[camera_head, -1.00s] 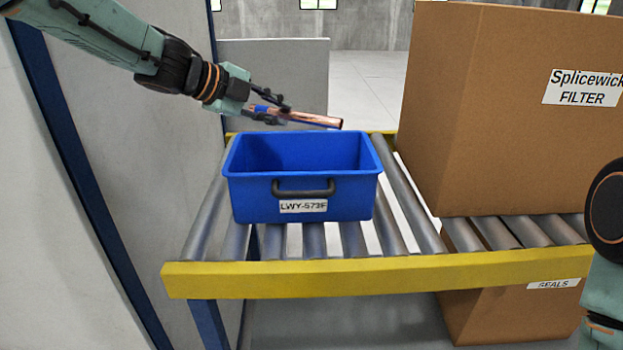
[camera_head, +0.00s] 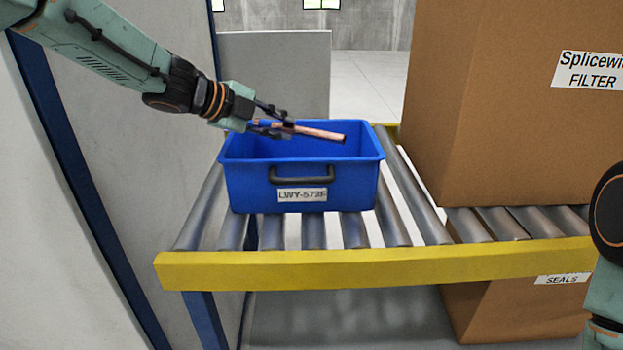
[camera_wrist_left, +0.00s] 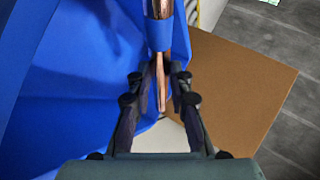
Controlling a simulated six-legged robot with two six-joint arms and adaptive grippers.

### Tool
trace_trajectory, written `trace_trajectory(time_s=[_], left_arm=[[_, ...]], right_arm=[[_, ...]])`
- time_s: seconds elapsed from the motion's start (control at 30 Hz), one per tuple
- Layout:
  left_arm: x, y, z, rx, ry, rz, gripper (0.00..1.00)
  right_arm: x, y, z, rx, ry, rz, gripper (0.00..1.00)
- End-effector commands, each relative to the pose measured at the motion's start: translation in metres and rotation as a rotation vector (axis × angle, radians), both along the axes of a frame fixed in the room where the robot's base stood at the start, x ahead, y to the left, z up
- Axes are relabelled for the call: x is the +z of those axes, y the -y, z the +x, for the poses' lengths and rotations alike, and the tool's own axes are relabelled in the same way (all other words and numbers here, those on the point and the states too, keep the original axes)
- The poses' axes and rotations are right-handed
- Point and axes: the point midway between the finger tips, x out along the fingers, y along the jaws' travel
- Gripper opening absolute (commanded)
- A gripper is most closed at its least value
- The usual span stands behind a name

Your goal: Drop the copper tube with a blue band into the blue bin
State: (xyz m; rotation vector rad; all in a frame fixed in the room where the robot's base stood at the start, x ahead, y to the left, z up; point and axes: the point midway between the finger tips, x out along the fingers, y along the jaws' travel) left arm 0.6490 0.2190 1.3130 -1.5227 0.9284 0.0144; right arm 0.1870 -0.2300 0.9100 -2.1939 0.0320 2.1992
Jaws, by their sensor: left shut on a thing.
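The copper tube (camera_head: 322,133) is held by my left gripper (camera_head: 274,123), which is shut on it. The tube lies nearly level, tilted a little down to the right, over the opening of the blue bin (camera_head: 240,188). In the left wrist view the tube (camera_wrist_left: 162,85) runs between the fingers of my left gripper (camera_wrist_left: 160,76), with its blue band (camera_wrist_left: 160,33) just beyond them. The bin's blue wall (camera_wrist_left: 50,60) fills the left of that view. The bin's inside looks empty where visible. My right gripper is out of view.
The bin stands on a roller conveyor with a yellow front rail (camera_head: 370,270). A large cardboard box (camera_head: 490,120) stands to the right on the rollers. Another box (camera_head: 515,315) is below. A grey panel (camera_head: 275,75) stands behind. Bare rollers (camera_head: 410,195) lie between bin and box.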

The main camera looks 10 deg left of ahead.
Motion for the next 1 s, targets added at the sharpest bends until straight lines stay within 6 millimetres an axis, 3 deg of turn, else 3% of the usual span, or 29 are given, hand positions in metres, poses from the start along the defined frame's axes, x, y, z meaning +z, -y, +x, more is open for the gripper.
trace_trajectory(time_s=[0.27, 0.3, 0.6, 0.87, 1.0], left_arm=[[0.001, 0.0, 0.001, 0.0, 0.001, -0.001, 0.0], [0.001, 0.0, 0.001, 0.0, 0.001, -0.001, 0.22], [0.001, 0.0, 0.001, 0.0, 0.0, 0.0, 0.46], [0.001, 0.0, 0.001, 0.0, 0.0, 0.0, 0.46], [0.011, 0.0, 0.001, -0.001, 0.003, 0.001, 0.46]], right_arm=[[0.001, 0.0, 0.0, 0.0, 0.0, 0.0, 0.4], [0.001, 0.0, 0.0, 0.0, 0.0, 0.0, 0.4], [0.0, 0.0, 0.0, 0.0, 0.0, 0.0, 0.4], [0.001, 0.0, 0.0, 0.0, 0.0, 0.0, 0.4], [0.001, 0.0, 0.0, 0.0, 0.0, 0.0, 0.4]])
